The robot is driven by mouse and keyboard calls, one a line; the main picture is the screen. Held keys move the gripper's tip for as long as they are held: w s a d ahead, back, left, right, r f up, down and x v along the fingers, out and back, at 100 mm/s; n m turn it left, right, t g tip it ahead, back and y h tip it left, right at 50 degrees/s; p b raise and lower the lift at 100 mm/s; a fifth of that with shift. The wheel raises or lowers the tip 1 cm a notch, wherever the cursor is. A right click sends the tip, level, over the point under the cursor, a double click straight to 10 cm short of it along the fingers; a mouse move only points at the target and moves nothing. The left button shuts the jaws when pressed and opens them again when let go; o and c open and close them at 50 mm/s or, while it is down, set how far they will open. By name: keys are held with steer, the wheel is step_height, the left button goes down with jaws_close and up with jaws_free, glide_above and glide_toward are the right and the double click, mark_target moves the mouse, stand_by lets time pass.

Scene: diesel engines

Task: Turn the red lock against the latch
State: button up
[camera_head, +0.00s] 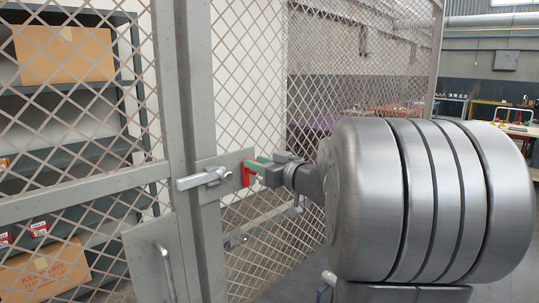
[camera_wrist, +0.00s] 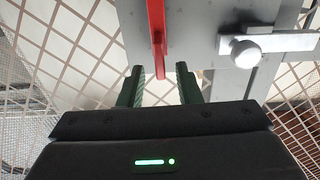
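The red lock (camera_head: 245,176) is on a grey plate at the edge of the mesh gate, just right of the silver latch (camera_head: 204,178). In the wrist view the red lock (camera_wrist: 156,25) is a narrow upright bar. Its lower end reaches between the tips of my gripper's green fingers. The latch (camera_wrist: 285,43) with its round knob lies to the right there. My gripper (camera_wrist: 160,75) is open, with a visible gap on both sides of the red bar. In the head view my gripper (camera_head: 262,163) is at the lock from the right, and the fingers partly overlap it.
The mesh gate (camera_head: 90,188) with a handle (camera_head: 166,272) stands at left. Behind it are shelves with cardboard boxes (camera_head: 64,54). Mesh panels continue behind my arm. A workbench (camera_head: 518,125) stands far right.

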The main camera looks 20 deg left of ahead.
steer(key=shift+p+x, duration=0.3)
steer(key=shift+x, duration=1.05)
jaws_close()
